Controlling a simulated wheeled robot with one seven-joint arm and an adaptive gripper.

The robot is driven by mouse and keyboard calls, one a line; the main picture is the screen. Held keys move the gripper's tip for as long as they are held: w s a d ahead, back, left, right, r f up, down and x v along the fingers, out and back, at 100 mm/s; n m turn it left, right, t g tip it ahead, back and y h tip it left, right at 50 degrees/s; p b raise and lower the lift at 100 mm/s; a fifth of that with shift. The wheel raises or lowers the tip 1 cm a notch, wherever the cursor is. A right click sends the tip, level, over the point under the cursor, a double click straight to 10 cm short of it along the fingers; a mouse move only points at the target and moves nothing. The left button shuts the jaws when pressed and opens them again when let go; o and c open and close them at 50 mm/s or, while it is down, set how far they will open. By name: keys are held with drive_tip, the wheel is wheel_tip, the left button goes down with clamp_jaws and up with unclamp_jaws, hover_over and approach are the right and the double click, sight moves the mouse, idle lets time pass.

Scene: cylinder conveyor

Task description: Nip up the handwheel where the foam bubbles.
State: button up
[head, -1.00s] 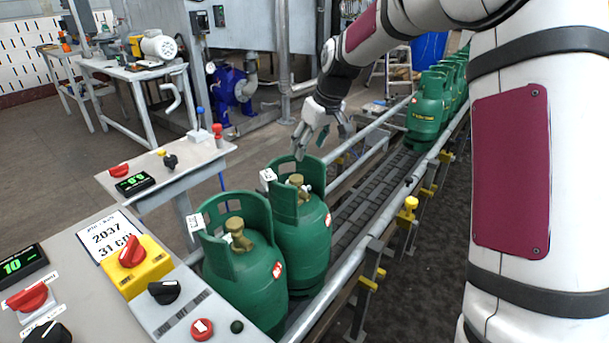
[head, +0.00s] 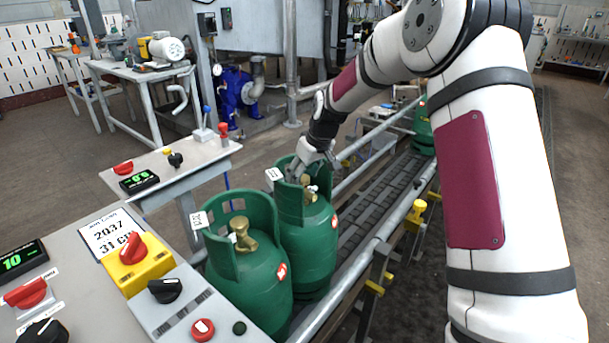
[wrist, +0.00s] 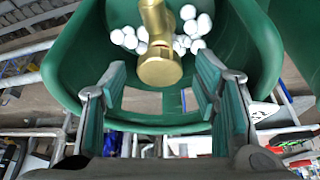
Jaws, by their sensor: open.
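The near green cylinder (head: 245,275) and the far green cylinder (head: 308,250) stand side by side at the front of the conveyor, each with a brass valve inside its collar. In the wrist view, white foam bubbles (wrist: 200,25) cluster on both sides of the far cylinder's brass valve. Its round brass handwheel (wrist: 160,68) faces the camera. My gripper (head: 310,165) is at the far cylinder's collar. In the wrist view its open fingers (wrist: 160,78) stand either side of the handwheel, with gaps visible. The near cylinder's valve (head: 242,236) shows no clear foam.
The green collar (wrist: 265,45) curves closely around my fingers. A conveyor rail (head: 385,245) with yellow knobs runs along the right. A control panel (head: 190,318) with switches and a tag reading 2037 stands at the front left. Another green cylinder (head: 423,135) stands farther along the belt.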

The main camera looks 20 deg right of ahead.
drive_tip(key=c, duration=1.2)
drive_tip(key=shift+o, duration=0.2)
drive_tip(key=m, duration=0.1)
drive_tip(key=m+h, duration=0.1)
drive_tip(key=m, duration=0.1)
drive_tip(key=shift+a, duration=0.25)
drive_tip(key=shift+m+h, duration=0.7)
drive_tip(key=shift+m, duration=1)
drive_tip(key=o, duration=1.2)
drive_tip(key=shift+c, duration=0.2)
